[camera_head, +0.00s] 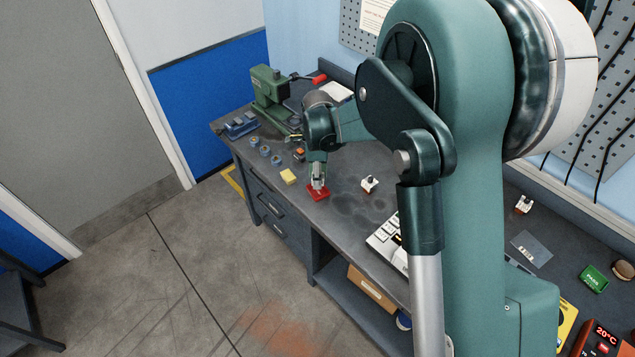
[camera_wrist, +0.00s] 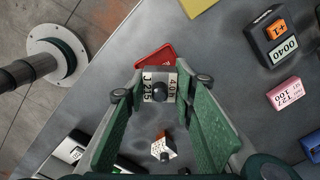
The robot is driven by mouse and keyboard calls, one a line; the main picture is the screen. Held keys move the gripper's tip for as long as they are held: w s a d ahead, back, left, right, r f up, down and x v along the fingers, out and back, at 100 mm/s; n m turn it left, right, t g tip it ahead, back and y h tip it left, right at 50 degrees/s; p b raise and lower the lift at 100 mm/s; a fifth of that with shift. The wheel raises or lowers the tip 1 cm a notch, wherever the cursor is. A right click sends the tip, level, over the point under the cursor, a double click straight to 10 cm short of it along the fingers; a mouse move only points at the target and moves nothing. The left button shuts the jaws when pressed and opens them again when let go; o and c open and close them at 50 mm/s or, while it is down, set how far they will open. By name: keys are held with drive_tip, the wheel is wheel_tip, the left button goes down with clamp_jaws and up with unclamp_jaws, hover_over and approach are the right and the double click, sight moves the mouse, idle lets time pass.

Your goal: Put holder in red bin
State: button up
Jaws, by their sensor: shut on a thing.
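My gripper (camera_head: 318,180) is low over the bench's front edge, pointing down. In the wrist view its green fingers (camera_wrist: 161,92) are closed on the sides of a small pale holder (camera_wrist: 149,91) with black print and a dark round knob. The red bin (camera_head: 323,195) is a small, shallow red tray at the bench's front edge, directly below the gripper. In the wrist view the red bin (camera_wrist: 151,56) shows just beyond the holder, which partly hides it. I cannot tell whether the holder touches the bin.
A similar white piece (camera_head: 369,184) stands to the right; another (camera_head: 523,204) is farther right. A yellow block (camera_head: 288,176) lies left of the bin. A green machine (camera_head: 270,90) stands at the back left. Bare bench lies between the bin and the nearer white piece.

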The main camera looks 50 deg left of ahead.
drive_tip(key=shift+f, duration=1.4)
drive_tip(key=shift+f, duration=0.2)
drive_tip(key=o, duration=1.1)
drive_tip(key=shift+o, duration=0.2)
drive_tip(key=shift+r, duration=0.2)
drive_tip(key=shift+r, duration=6)
